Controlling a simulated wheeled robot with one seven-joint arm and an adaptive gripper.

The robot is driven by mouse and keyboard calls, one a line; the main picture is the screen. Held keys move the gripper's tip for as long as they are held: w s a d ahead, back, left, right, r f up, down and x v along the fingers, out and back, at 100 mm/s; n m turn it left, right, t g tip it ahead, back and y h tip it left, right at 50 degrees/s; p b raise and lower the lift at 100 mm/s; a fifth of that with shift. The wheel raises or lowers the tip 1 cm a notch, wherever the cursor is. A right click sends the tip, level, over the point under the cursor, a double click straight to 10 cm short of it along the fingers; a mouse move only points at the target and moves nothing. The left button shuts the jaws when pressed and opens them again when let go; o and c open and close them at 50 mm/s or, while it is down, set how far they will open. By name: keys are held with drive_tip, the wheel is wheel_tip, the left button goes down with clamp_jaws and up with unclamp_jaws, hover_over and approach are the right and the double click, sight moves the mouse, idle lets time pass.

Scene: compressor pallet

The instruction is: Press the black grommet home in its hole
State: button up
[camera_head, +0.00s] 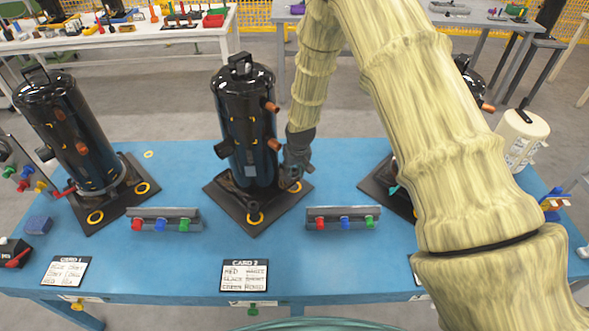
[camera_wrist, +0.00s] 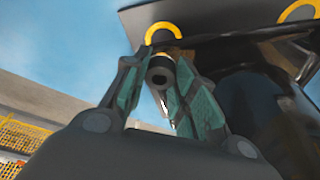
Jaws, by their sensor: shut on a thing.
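The black grommet (camera_wrist: 160,71) looks like the dark round piece with a hollow centre between my fingers in the wrist view. My gripper (camera_wrist: 163,88) is shut on it. In the head view my gripper (camera_head: 294,172) is low beside the right side of the middle black compressor (camera_head: 246,125), above its dark base plate (camera_head: 228,199). A yellow ring (camera_wrist: 163,31) on the plate shows just beyond the held piece; a second yellow ring (camera_head: 255,218) is at the plate's front corner. My fingers hide the grommet in the head view, and whether it touches the plate cannot be told.
The blue table (camera_head: 180,262) also bears a left compressor (camera_head: 72,130), another partly behind my arm, and a white canister (camera_head: 522,140). Racks with red, blue and green pieces (camera_head: 163,219) (camera_head: 343,217) stand in front, with a card (camera_head: 245,275) between them.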

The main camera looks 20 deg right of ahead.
drive_tip(key=shift+f+b, duration=0.4)
drive_tip(key=shift+f, duration=0.45)
drive_tip(key=o, duration=0.9)
drive_tip(key=shift+c, duration=0.2)
drive_tip(key=shift+r, duration=0.1)
drive_tip(key=v, duration=1.1)
drive_tip(key=shift+r, duration=0.35)
drive_tip(key=shift+s, duration=0.15)
